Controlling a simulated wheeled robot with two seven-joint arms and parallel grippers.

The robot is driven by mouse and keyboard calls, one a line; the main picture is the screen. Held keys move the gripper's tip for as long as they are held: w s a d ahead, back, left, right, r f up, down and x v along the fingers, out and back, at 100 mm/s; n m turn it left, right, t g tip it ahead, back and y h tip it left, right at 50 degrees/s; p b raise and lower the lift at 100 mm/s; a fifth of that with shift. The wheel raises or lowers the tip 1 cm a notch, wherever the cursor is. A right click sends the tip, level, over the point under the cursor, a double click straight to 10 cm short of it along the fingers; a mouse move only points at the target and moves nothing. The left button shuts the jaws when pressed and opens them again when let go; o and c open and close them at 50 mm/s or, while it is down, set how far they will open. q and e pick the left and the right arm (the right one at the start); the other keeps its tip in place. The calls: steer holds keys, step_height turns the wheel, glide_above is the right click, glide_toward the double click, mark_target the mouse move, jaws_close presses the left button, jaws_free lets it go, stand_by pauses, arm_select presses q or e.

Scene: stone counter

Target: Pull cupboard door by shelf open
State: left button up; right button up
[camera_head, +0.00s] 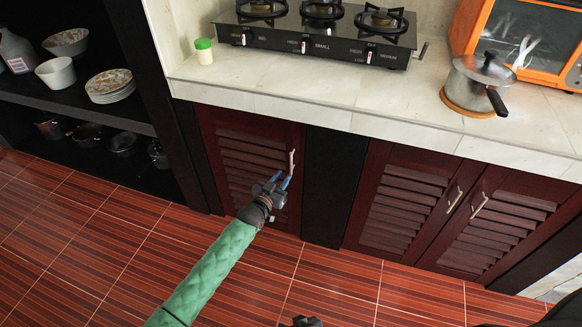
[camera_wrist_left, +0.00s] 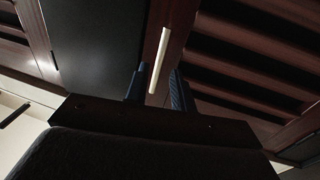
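The cupboard door by the shelf (camera_head: 238,158) is dark red-brown wood with slats and looks shut. Its pale upright bar handle (camera_head: 292,162) is near the door's right edge. My left gripper (camera_head: 281,180) is at the lower end of this handle. In the left wrist view, the handle (camera_wrist_left: 161,50) shows between the two dark fingers of my left gripper (camera_wrist_left: 157,88). The fingers are apart, with a gap beside the handle. A small dark part at the bottom edge of the head view looks like my right gripper (camera_head: 301,321); its fingers cannot be made out.
The open black shelf (camera_head: 75,100) with dishes stands left of the door. A dark panel (camera_head: 332,180) is right of it, then double slatted doors (camera_head: 410,205). The stone counter (camera_head: 300,88) above bears a stove (camera_head: 315,40) and a pot (camera_head: 478,82). The tiled floor (camera_head: 100,240) is clear.

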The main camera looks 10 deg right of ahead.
mark_target(291, 171)
arm_select(q)
steer(key=x, duration=0.6)
steer(key=shift+w+d, duration=0.15)
steer(key=shift+w, duration=0.1)
jaws_close()
